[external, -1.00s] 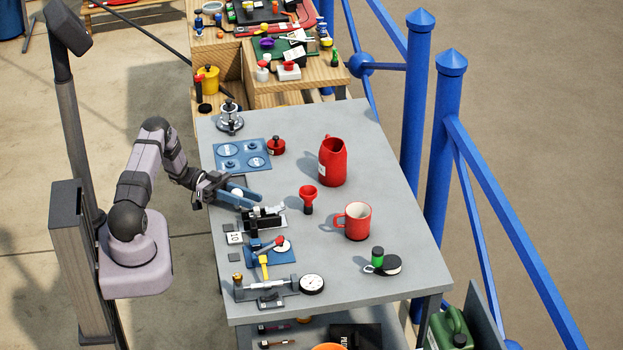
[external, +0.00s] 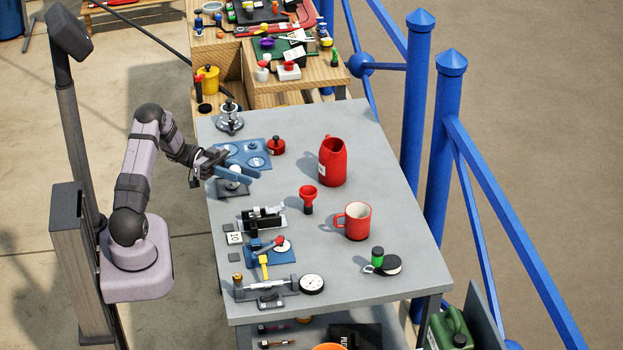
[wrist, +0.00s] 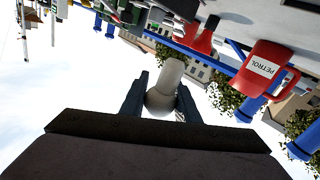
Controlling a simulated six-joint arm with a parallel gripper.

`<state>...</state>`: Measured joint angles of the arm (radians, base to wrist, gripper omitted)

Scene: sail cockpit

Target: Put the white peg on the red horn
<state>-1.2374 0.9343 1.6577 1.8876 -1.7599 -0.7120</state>
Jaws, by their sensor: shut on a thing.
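My gripper (external: 240,172) is over the left side of the grey table, and its blue fingers are shut on the white peg (external: 235,168). In the wrist view the peg (wrist: 170,76) stands out between the two fingers, with a rounded wider part near the palm. A dark square pad (external: 222,189) lies beneath the gripper; I cannot tell the exact gap between peg and pad. The red horn (external: 308,192) stands upright on the table to the right of my gripper, flared red top above a black body. It also shows upside down in the wrist view (wrist: 205,40).
A red petrol jug (external: 333,162) and a red mug (external: 357,221) stand beyond the horn. A blue plate (external: 230,149) and a red-and-black pot (external: 276,146) lie behind the gripper. A black clamp device (external: 262,217) is in front. The table between gripper and horn is clear.

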